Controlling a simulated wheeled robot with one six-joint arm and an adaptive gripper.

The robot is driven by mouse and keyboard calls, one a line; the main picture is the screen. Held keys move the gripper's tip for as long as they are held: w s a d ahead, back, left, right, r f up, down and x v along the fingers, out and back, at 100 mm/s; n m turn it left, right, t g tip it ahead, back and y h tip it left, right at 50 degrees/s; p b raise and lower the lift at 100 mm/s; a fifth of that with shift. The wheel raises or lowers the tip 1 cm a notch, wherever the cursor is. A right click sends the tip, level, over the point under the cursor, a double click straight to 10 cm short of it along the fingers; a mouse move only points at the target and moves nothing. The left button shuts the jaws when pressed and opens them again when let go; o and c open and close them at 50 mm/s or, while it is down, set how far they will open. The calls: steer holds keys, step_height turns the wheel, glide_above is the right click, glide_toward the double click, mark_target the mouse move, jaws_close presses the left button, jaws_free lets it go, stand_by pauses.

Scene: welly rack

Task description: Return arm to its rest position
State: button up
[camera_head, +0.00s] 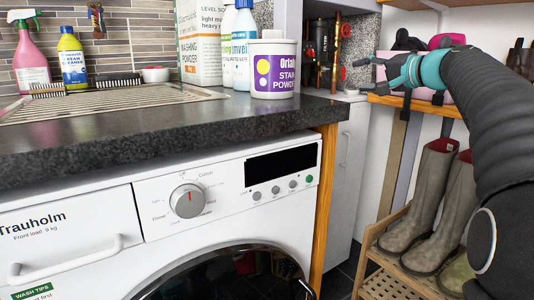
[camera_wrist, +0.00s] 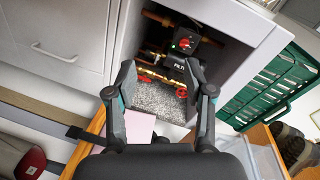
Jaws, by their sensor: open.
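My gripper (camera_head: 372,70) is at the upper right of the head view, with its teal body in front of a pink item on a wooden shelf (camera_head: 420,106). My dark arm comes in from the right edge. In the wrist view my gripper (camera_wrist: 160,76) has its two fingers spread apart, with nothing held between them. A pale pink surface (camera_wrist: 140,125) shows low between the fingers; I cannot tell if it touches them. Beyond the fingertips is an open cupboard with pipes and a red-handled valve (camera_wrist: 184,43).
Grey boots (camera_head: 415,195) stand on a slatted wooden rack (camera_head: 385,285) below my arm. A dark worktop (camera_head: 150,130) over a white washing machine (camera_head: 80,235) carries several bottles and a stain powder tub (camera_head: 274,70). A green crate (camera_wrist: 275,85) is at right in the wrist view.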

step_height(320, 180, down, 11)
steer(key=s+d+g+h, duration=0.1)
steer(key=s+g+h, duration=0.1)
steer(key=s+a+f+g+h+p, duration=0.2)
steer(key=s+f+g+h, duration=0.15)
steer(key=s+f, duration=0.6)
steer(key=s+a+f+n+g+h+p, duration=0.25)
steer(key=s+f, duration=0.25)
steer(key=s, duration=0.6)
steer(key=s+a+f+n+g+h+p, duration=0.1)
steer(key=s+a+f+n+p, duration=0.15)
steer(key=s+f, duration=0.65)
steer(key=s+a+r+n+p, duration=0.2)
steer(key=s+r, duration=0.4)
steer(key=s, duration=0.1)
steer(key=shift+a+t+y, duration=0.25)
steer(key=shift+t+y, duration=0.05)
